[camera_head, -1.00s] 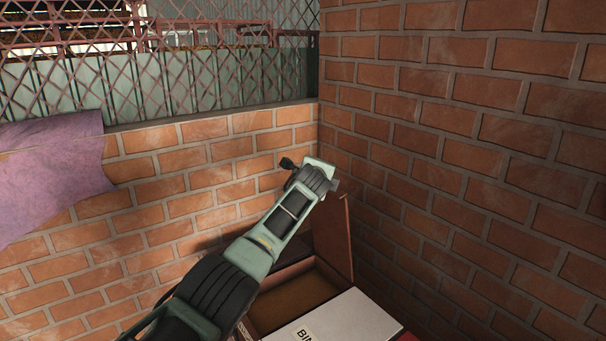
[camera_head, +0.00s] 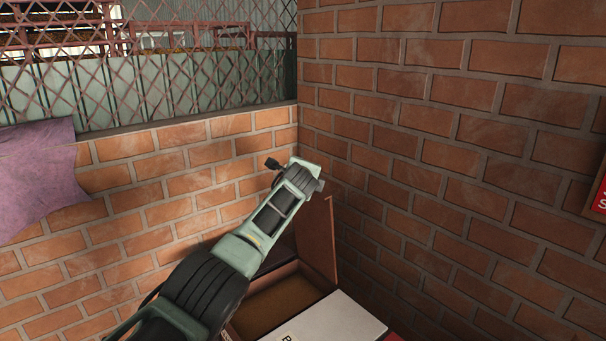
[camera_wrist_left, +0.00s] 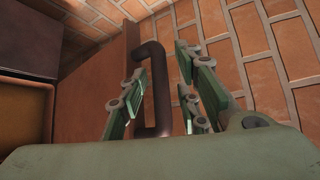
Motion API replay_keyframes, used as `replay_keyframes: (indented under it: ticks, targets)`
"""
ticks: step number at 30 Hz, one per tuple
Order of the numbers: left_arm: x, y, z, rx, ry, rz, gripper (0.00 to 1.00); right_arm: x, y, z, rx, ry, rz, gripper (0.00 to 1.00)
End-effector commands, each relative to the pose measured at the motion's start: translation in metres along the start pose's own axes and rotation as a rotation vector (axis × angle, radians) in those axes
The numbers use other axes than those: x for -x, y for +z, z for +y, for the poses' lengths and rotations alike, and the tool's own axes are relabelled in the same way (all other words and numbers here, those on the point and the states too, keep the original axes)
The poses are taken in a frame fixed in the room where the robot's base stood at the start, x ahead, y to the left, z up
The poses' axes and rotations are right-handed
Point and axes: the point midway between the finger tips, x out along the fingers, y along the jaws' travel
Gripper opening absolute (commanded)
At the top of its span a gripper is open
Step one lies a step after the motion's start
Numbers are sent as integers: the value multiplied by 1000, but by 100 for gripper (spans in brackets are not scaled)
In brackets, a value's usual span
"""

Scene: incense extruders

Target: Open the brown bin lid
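The brown bin (camera_head: 233,322) stands in the brick corner, its inside showing. Its brown lid (camera_head: 320,238) stands raised, about upright, at the bin's right side near the wall. The lid also shows in the left wrist view (camera_wrist_left: 92,98), with a dark bar handle (camera_wrist_left: 150,52) on it. My left gripper (camera_wrist_left: 172,90) has its fingers apart on either side of the handle, with a clear gap to the right finger. In the head view my left arm hides its fingertips and part of the lid. My right gripper is in neither view.
A white-topped bin (camera_head: 345,318) with partly cut-off lettering stands right beside the brown bin. Brick walls (camera_head: 430,170) close in behind and to the right. A purple cloth (camera_head: 38,180) hangs on the left wall. A red sign (camera_head: 597,200) is at the right edge.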

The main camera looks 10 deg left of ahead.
Motion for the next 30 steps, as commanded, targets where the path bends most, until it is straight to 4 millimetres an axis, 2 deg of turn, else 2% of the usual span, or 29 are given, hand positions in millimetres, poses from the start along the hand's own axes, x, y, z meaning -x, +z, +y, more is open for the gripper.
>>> replay_keyframes:
  ticks: [14, 23, 30]
  targets:
    - [4, -1, 1, 1, 0, 0, 33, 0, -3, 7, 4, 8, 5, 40]
    - [23, -1, 0, 1, -2, 1, 33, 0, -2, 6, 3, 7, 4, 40]
    - [47, 0, 1, -1, -1, 0, 33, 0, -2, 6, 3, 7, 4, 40]
